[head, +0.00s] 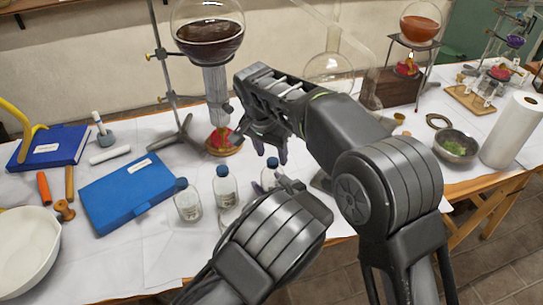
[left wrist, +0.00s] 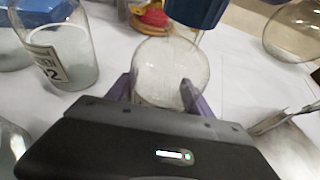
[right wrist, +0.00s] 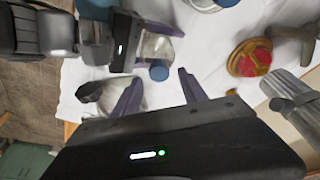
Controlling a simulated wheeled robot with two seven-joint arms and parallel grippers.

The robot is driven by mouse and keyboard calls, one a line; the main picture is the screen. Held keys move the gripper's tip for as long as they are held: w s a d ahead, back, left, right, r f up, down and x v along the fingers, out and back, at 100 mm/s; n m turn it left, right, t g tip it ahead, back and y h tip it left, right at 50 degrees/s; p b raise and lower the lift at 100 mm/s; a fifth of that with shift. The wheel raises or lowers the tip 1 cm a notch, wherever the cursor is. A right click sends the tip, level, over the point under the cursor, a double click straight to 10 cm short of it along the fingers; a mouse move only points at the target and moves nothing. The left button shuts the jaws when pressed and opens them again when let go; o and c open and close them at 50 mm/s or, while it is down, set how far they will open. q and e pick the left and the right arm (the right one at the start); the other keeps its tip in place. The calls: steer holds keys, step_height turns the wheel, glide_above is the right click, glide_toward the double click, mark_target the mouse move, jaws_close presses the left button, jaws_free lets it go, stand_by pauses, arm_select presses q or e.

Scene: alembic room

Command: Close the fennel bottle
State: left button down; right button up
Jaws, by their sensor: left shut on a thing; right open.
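My left gripper (head: 284,184) is shut on a clear glass bottle (head: 268,178) with a blue cap (head: 272,163) at its top. In the left wrist view the bottle's clear body (left wrist: 165,72) sits between the fingers, with the blue cap (left wrist: 198,10) above it. I cannot read its label or tell how firmly the cap is seated. My right gripper (head: 264,148) is open just above this bottle. In the right wrist view the cap (right wrist: 158,71) lies just ahead of and between the open fingers (right wrist: 160,82).
Two similar blue-capped bottles (head: 187,203) (head: 226,187) stand to the left; one label (left wrist: 47,64) partly reads "EN" and "2". A blue case (head: 128,190) lies further left. A burner (head: 222,143) under a dark-liquid flask (head: 208,38) stands behind.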

steer(key=shift+r, duration=1.5)
steer(key=o, duration=0.6)
steer(key=shift+v, duration=3.75)
arm_select(q)
steer(key=shift+c, duration=1.5)
jaws_free()
